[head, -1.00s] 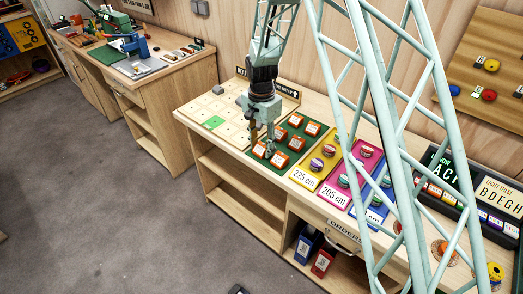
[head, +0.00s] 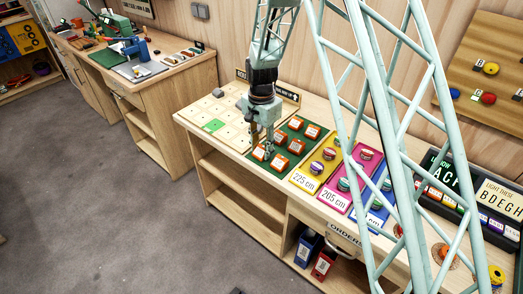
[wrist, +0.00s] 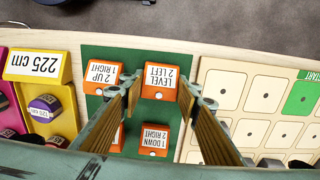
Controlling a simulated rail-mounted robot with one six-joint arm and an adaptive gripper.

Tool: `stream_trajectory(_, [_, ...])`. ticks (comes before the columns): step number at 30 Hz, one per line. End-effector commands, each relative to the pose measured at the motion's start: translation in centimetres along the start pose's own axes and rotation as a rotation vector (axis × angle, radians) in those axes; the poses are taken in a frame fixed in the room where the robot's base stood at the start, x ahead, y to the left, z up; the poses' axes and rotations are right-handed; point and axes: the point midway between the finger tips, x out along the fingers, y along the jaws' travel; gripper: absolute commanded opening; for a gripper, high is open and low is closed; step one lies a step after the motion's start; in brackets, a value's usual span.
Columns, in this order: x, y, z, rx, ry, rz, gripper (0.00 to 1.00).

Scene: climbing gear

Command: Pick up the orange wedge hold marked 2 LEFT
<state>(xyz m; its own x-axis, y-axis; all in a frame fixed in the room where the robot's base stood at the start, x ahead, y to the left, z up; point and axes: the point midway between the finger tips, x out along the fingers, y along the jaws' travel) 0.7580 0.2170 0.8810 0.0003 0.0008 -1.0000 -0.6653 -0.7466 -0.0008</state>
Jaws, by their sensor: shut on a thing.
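The orange wedge hold marked LEVEL 2 LEFT (wrist: 160,78) sits between my two fingers in the wrist view, its white label facing up and reading upside down. My gripper (wrist: 161,88) is shut on it, one finger on each side. In the head view my gripper (head: 263,152) points down at the front left corner of the green mat (head: 266,170), and that hold (head: 257,153) is partly hidden by the fingers. I cannot see any clear gap between hold and mat.
A hold marked 2 UP 1 RIGHT (wrist: 102,78) lies close beside the left finger. One marked 1 DOWN 2 RIGHT (wrist: 153,139) lies behind. A pale grid board with a green START square (wrist: 303,99) is to the right, and a yellow 225 cm tray (wrist: 37,66) to the left.

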Motion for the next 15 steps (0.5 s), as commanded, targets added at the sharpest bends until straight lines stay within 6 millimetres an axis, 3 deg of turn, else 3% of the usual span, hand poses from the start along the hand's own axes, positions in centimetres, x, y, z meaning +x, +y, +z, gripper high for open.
stream_trajectory(15, [-3.2, 0.5, 0.3, 0.0, 0.0, 0.001, 0.2])
